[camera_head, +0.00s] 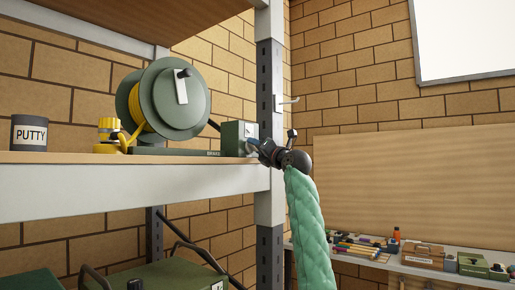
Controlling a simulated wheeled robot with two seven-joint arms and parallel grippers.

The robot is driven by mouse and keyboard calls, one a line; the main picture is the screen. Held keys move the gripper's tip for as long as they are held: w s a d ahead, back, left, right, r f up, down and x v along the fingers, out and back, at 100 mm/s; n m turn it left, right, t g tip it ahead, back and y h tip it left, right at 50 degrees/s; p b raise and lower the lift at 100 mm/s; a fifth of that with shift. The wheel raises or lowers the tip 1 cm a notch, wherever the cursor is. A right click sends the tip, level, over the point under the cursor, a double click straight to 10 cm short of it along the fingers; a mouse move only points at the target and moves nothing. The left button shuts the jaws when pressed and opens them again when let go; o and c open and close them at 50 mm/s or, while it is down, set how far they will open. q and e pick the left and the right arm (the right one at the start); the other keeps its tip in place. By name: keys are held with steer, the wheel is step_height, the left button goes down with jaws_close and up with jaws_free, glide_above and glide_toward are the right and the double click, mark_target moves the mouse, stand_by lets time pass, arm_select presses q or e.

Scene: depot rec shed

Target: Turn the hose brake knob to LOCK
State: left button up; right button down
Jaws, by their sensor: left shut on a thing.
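The hose reel (177,101) is a dark green drum with yellow hose, standing on the shelf. A small green brake box (231,134) stands at the right end of its base, with a pale face toward the right. My left gripper (254,147) comes to that face from the right and is shut on the brake knob there. The fingers and dark wrist cover most of the knob, so its pointer and any LOCK mark cannot be read. My left arm (311,230) wears a green quilted sleeve. My right gripper is not in view.
A steel shelf post (270,90) rises right behind my gripper. A putty tin (29,133) and a yellow hose fitting (108,131) stand at the left on the shelf (130,158). A bench (440,271) with tools lies at the lower right.

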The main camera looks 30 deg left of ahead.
arm_select(q)
steer(key=m+h, duration=0.1)
steer(key=m, duration=0.3)
steer(key=m+t+h, duration=0.1)
steer(key=m+h, duration=0.1)
steer(key=m, duration=0.2)
steer(key=m+h+b, duration=0.1)
steer(key=m, duration=0.3)
steer(key=shift+r+t+h, duration=0.1)
steer(key=shift+t+h, duration=0.2)
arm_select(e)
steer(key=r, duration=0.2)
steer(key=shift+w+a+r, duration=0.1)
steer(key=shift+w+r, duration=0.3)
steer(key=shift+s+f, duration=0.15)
